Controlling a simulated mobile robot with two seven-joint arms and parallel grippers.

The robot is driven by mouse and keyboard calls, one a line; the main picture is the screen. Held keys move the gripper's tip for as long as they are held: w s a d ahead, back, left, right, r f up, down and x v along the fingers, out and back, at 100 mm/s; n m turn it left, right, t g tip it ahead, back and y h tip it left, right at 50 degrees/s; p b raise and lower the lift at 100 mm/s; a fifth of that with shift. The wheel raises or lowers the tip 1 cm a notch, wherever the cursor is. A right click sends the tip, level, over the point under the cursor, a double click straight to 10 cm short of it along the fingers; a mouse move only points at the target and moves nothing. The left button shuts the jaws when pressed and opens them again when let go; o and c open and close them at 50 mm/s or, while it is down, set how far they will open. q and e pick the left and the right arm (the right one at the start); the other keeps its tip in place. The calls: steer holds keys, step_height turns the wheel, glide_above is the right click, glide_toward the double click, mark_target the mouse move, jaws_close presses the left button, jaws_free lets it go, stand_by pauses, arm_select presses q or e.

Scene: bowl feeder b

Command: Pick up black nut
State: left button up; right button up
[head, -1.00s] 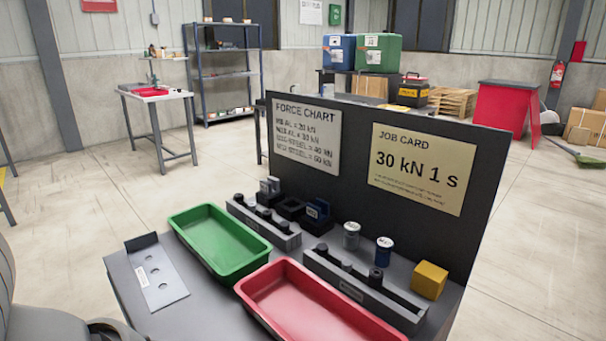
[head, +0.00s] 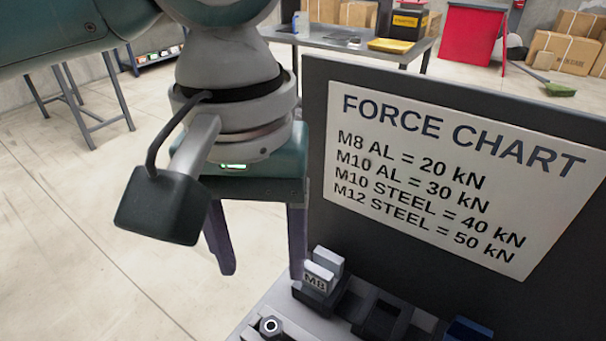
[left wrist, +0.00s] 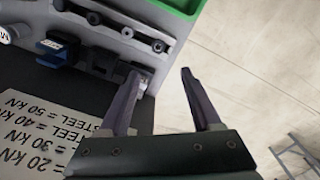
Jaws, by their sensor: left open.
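My left gripper (head: 260,270) points down in the head view, jaws open and empty, to the left of the force chart board. In the left wrist view, the gripper (left wrist: 160,75) has its fingers apart near the holder blocks. A dark round nut-like part (head: 270,326) with a pale centre sits on the grey rack at the bottom of the head view, below the gripper. The left wrist view shows several dark parts along the rack, one at its end (left wrist: 158,46). I cannot tell which is the black nut. My right gripper is out of view.
A block labelled M8 (head: 318,282) stands close beside the right finger. An empty dark holder (head: 382,318) and a blue block (head: 466,330) follow. The upright force chart board (head: 318,130) bounds the right side. The green tray (left wrist: 180,5) lies beyond the rack.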

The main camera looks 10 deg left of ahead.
arm_select(q)
steer(key=b, duration=0.1)
glide_above(270, 325)
steer(key=f, duration=0.5)
steer(key=shift+w+a, duration=0.1)
steer(key=shift+w, duration=0.3)
steer(key=f, duration=0.2)
steer(key=s+f+b, duration=0.1)
steer(key=f, duration=0.1)
steer(key=shift+f, duration=0.55)
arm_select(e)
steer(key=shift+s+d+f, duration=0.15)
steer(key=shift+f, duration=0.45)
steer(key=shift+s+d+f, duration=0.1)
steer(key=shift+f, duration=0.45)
arm_select(q)
steer(key=shift+w, duration=0.1)
steer(key=shift+c, duration=0.2)
jaws_close()
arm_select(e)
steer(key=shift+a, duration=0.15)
